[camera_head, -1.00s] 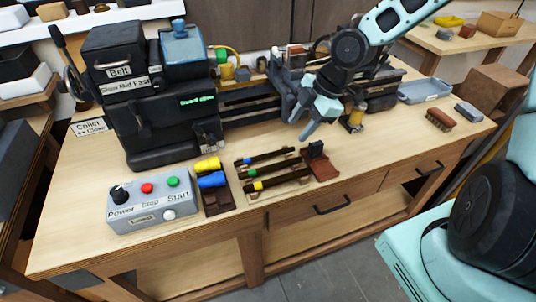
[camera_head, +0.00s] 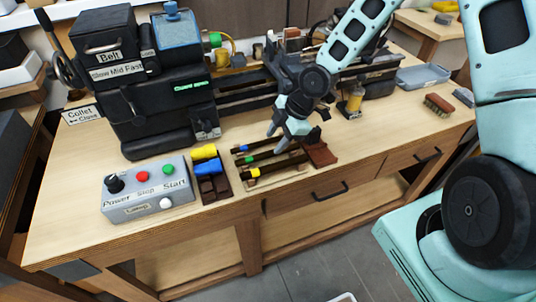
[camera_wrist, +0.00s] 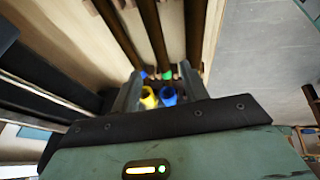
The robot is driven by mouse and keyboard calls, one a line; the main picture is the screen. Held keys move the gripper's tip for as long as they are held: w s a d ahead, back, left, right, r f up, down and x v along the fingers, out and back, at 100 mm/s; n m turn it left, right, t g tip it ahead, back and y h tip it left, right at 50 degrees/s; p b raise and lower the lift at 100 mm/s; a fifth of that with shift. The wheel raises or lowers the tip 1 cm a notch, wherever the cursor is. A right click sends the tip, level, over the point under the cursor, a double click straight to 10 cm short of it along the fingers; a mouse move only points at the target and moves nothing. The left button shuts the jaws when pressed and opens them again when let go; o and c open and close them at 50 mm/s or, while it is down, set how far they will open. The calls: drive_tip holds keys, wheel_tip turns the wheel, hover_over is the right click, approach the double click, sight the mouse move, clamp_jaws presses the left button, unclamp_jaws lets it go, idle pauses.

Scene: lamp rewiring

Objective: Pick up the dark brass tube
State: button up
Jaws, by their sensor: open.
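Three dark tubes lie side by side on a small rack on the bench: one with a blue band (camera_head: 257,145), one with a green band (camera_head: 262,156) and one with a yellow band (camera_head: 278,166). Their shades are too alike to tell which is the dark brass one. My gripper (camera_head: 277,140) is open and empty, pointing down just above the tubes and partly covering their right portions. In the wrist view, the tubes (camera_wrist: 153,32) run away between and beyond the open fingers (camera_wrist: 160,75); contact cannot be seen.
Left of the rack, a dark holder (camera_head: 216,189) carries a yellow and a blue cylinder. A grey control box (camera_head: 148,190) stands farther left. A red-brown block (camera_head: 321,154) sits right of the rack. A black lathe-like machine (camera_head: 150,110) stands behind.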

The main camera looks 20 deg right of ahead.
sight(270, 152)
drive_tip(key=shift+d+f+p+x, duration=0.1)
drive_tip(key=shift+d+p+x, duration=0.1)
drive_tip(key=shift+x, duration=0.7)
drive_tip(key=shift+d+f+p+x, duration=0.1)
drive_tip(key=shift+p+x, duration=0.1)
drive_tip(key=shift+x, duration=0.65)
drive_tip(key=shift+d+p+x, duration=0.2)
drive_tip(key=shift+x, duration=0.7)
clamp_jaws()
